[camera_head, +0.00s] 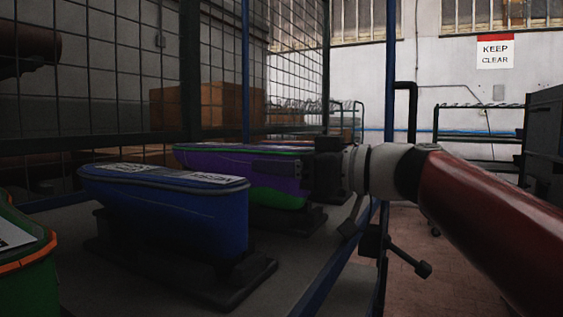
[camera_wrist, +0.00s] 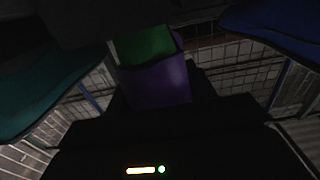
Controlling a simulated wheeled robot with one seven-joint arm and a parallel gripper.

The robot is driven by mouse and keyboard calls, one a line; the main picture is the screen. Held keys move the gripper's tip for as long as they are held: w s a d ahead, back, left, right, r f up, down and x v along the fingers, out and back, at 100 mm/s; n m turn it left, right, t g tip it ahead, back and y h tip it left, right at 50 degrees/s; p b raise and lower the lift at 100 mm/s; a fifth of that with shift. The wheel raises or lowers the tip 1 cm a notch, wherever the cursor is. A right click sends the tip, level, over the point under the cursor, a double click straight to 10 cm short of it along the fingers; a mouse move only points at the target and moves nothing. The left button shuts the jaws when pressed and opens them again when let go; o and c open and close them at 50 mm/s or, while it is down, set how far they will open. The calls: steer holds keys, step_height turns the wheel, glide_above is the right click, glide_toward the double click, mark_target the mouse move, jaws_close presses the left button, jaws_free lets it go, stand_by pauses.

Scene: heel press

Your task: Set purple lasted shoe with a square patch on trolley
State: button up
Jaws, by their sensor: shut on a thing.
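The purple lasted shoe (camera_head: 225,162), with green parts at its underside and rim, is behind the blue shoe in the head view, which hides part of it. My gripper (camera_head: 285,172) is shut on its right end. In the wrist view the purple shoe (camera_wrist: 155,85) with a green area is at the centre, in front of my gripper. A dark stand (camera_head: 295,220) is below the shoe; I cannot tell whether they touch. No square patch is clear on it. A rack-like frame with a blue shelf (camera_head: 478,135), at the right back, may be the trolley.
A blue shoe (camera_head: 165,205) on a dark stand is in front on the grey bench (camera_head: 325,255). A green shoe with orange trim (camera_head: 28,270) is at the near left. A wire mesh fence (camera_head: 85,75) runs behind. Open floor (camera_head: 430,265) lies right of the bench.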

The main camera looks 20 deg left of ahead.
steer(key=shift+a+f, duration=0.1)
steer(key=shift+f, duration=0.3)
stand_by(0.3)
steer(key=o, duration=1.4)
steer(key=shift+o, duration=0.6)
steer(key=shift+f, duration=0.15)
steer(key=d, duration=0.5)
steer(key=d+r, duration=0.1)
steer(key=d, duration=0.2)
steer(key=shift+s, duration=0.35)
